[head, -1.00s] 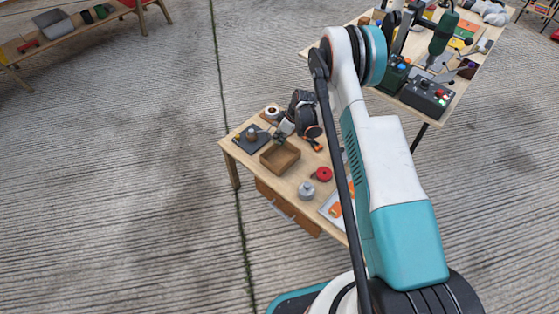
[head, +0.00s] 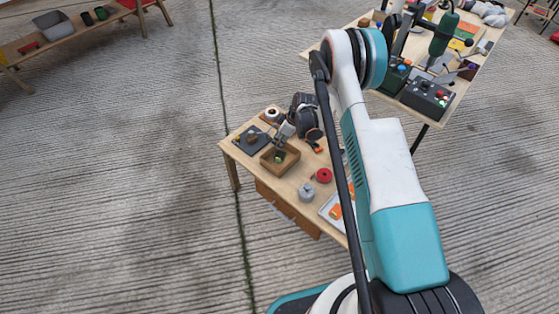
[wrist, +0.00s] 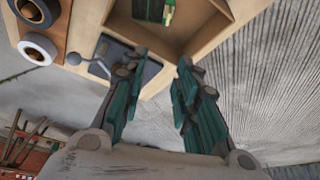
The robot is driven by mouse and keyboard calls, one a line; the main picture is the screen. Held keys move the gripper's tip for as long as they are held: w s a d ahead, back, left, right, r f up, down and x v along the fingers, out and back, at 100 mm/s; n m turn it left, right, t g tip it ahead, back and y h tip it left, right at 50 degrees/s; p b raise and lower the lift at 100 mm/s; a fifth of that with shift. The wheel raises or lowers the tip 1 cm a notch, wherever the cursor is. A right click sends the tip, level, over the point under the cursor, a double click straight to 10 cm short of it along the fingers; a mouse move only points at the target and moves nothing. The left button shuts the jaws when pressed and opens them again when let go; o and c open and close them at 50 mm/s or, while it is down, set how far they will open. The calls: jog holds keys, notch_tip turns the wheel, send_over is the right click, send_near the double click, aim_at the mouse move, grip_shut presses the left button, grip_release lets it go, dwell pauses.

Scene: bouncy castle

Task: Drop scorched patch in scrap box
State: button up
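The scrap box is an open wooden tray (head: 292,163) on the near table; its corner and walls also show at the top of the wrist view (wrist: 232,12). A small green piece with dark parts, apparently the scorched patch (head: 279,157), is inside the box; it also shows at the top of the wrist view (wrist: 168,12), cut off by the frame edge. My gripper (wrist: 160,62) is open, its teal fingers spread with nothing between them. In the head view my gripper (head: 284,134) is beside the box's back edge, small and partly hidden by the wrist.
A dark plate with a knob (head: 251,139) is left of the box. A tape roll (head: 272,114) stands behind. A red roll (head: 323,175), a grey weight (head: 306,191) and a tray with orange pieces (head: 333,210) are to the right. Tables stand farther off.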

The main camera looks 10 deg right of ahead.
jog(key=v, duration=1.1)
jog(key=shift+r, duration=0.15)
